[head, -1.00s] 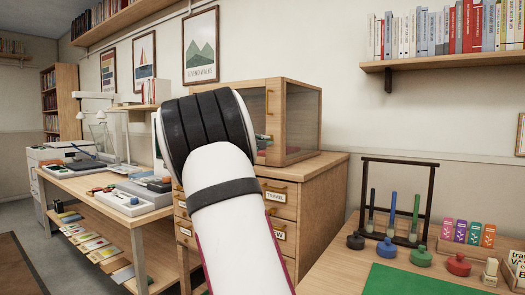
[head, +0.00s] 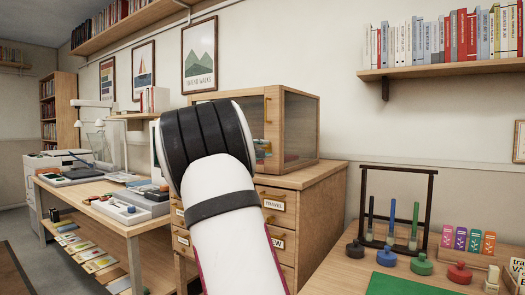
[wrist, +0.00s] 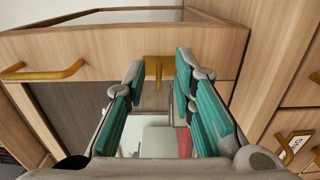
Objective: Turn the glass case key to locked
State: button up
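The wooden glass case (head: 300,130) stands on a drawer cabinet in the head view, its front partly hidden behind my arm. In the wrist view, a brass key fitting (wrist: 159,66) sits on the wooden edge of the case (wrist: 110,45). A thin brass part points down from it in the picture. My gripper (wrist: 160,72) is open, with its teal-padded fingers on either side of the fitting. I see gaps beside the brass and cannot tell whether either finger touches it. The head view does not show my gripper.
A brass handle (wrist: 42,72) is on the case front, left of the key in the wrist view. The drawer cabinet (head: 322,200) is below the case. A desk with stamps (head: 421,264) is at the right and a work table (head: 75,193) at the left.

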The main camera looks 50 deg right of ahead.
jog(key=shift+a, duration=0.15)
jog(key=a, duration=1.1)
jog(key=shift+s+a, duration=0.35)
jog(key=shift+s, duration=0.1)
jog(key=s+a+f+m+y, duration=0.1)
jog(key=s+a+f+y, duration=0.35)
jog(key=s, duration=0.25)
jog(key=s+a+f+m+y, duration=0.1)
jog(key=s+a+f+y, duration=0.2)
jog(key=s+a+f, duration=0.3)
jog(key=s+a+f+n+y, duration=0.1)
jog(key=s+a+f+y, duration=0.5)
jog(key=s+a, duration=0.75)
jog(key=s+a+f+y, duration=0.5)
jog(key=s+a+f, duration=0.4)
jog(key=a, duration=0.7)
notch_tip(320, 180, up, 25)
jog(key=s+t+p, duration=0.1)
jog(key=t+p, duration=0.2)
jog(key=p, duration=1.9)
jog(key=shift+d, duration=0.25)
